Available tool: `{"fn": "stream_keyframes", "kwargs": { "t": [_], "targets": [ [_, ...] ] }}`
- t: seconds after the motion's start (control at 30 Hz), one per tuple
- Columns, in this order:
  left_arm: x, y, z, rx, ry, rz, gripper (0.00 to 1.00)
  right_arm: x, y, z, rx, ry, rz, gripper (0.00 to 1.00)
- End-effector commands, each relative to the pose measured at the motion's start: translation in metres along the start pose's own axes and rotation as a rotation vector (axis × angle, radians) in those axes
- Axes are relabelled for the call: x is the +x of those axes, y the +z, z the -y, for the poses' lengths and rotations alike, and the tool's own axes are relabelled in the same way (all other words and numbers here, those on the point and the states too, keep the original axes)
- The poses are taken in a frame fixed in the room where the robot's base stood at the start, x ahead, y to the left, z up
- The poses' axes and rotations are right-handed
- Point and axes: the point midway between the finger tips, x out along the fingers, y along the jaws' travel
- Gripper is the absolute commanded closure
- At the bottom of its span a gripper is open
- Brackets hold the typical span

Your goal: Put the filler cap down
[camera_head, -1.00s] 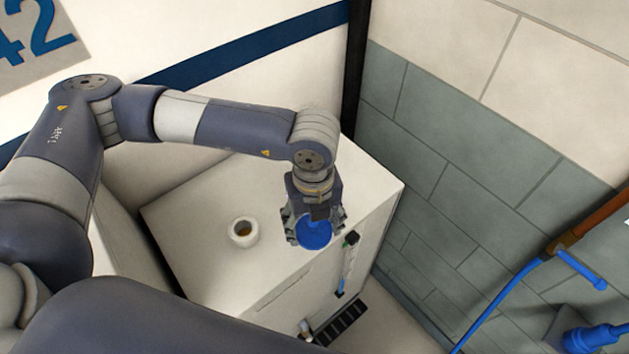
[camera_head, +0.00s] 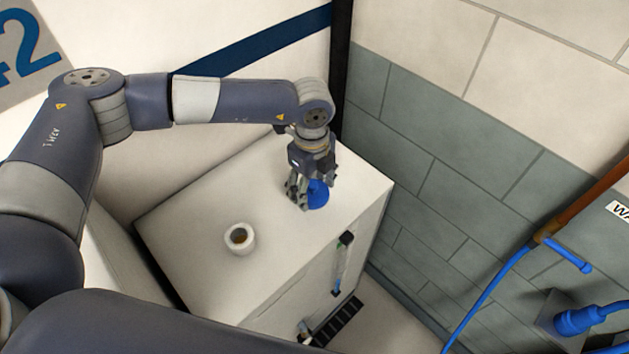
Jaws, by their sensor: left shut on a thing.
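The blue filler cap (camera_head: 318,194) is in my left gripper (camera_head: 308,196), which points down over the right part of the white cabinet top (camera_head: 200,220). The gripper's fingers are shut on the cap and hide part of it. The cap is close to the cabinet top; I cannot tell whether it touches it. My right gripper is not in the view.
A white filler neck or cup (camera_head: 240,239) with a brown inside stands open on the cabinet top, left of the gripper. A tiled wall (camera_head: 430,170) rises on the right, with a blue hose (camera_head: 490,295) and blue fitting (camera_head: 580,320). The cabinet's front part is clear.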

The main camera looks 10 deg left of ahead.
Motion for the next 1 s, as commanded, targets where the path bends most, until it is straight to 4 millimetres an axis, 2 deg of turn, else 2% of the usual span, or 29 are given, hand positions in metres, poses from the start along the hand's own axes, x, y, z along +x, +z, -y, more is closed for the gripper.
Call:
{"fn": "stream_keyframes", "kwargs": {
  "t": [0.1,0.27,0.37,0.63,1.0],
  "targets": [
    [0.005,0.014,0.020,-0.002,-0.001,0.001,0.54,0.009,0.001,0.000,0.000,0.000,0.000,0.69],
    [0.005,0.023,0.033,0.001,0.000,0.000,0.54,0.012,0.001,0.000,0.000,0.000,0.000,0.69],
    [0.007,0.025,0.035,0.001,0.001,-0.001,0.54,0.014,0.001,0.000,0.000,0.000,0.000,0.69],
    [0.040,0.025,0.034,0.002,0.002,0.000,0.54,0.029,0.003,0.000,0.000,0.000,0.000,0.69],
    [0.044,0.025,0.034,0.001,0.001,-0.001,0.54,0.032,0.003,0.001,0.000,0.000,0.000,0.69]
  ]
}}
